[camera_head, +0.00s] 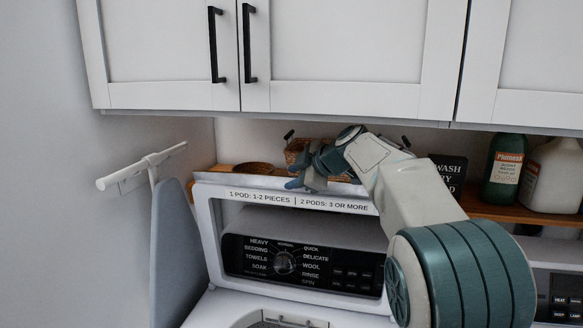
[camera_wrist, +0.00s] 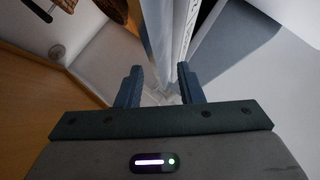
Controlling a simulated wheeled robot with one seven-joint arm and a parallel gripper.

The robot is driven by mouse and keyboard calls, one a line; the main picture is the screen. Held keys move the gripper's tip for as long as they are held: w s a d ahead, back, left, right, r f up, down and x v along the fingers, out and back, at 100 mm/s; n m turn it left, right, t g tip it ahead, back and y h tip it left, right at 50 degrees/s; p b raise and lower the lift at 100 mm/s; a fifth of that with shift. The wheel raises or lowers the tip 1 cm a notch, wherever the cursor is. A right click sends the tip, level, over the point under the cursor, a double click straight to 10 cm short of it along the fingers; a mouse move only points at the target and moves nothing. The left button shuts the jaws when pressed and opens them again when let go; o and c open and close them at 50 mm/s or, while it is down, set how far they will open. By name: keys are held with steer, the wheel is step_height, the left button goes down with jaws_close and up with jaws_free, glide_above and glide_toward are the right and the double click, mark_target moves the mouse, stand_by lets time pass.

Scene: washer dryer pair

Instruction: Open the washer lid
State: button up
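The washer lid (camera_head: 207,232) stands raised, a white frame with a label strip along its top edge. The washer's dark control panel (camera_head: 255,262) shows through its window. Part of the tub opening (camera_head: 285,320) shows at the bottom edge. My gripper (camera_head: 298,172) is at the lid's top edge, in front of the shelf. In the wrist view my gripper (camera_wrist: 160,88) has its fingers apart with nothing clamped. The lid (camera_wrist: 180,45) shows nearly edge-on, running up from between the fingertips. I cannot tell whether a finger touches it.
White cabinets (camera_head: 345,50) hang above. A wooden shelf (camera_head: 480,205) behind holds baskets, a dark sign (camera_head: 448,172), a green bottle (camera_head: 504,170) and a white jug (camera_head: 556,175). An ironing board (camera_head: 172,250) leans at left. The dryer panel (camera_head: 560,295) is at right.

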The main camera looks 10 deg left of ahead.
steer(key=shift+w+a+f+p, duration=0.3)
steer(key=shift+w+a+p, duration=0.1)
steer(key=shift+a, duration=0.15)
jaws_close()
steer(key=shift+f, duration=0.15)
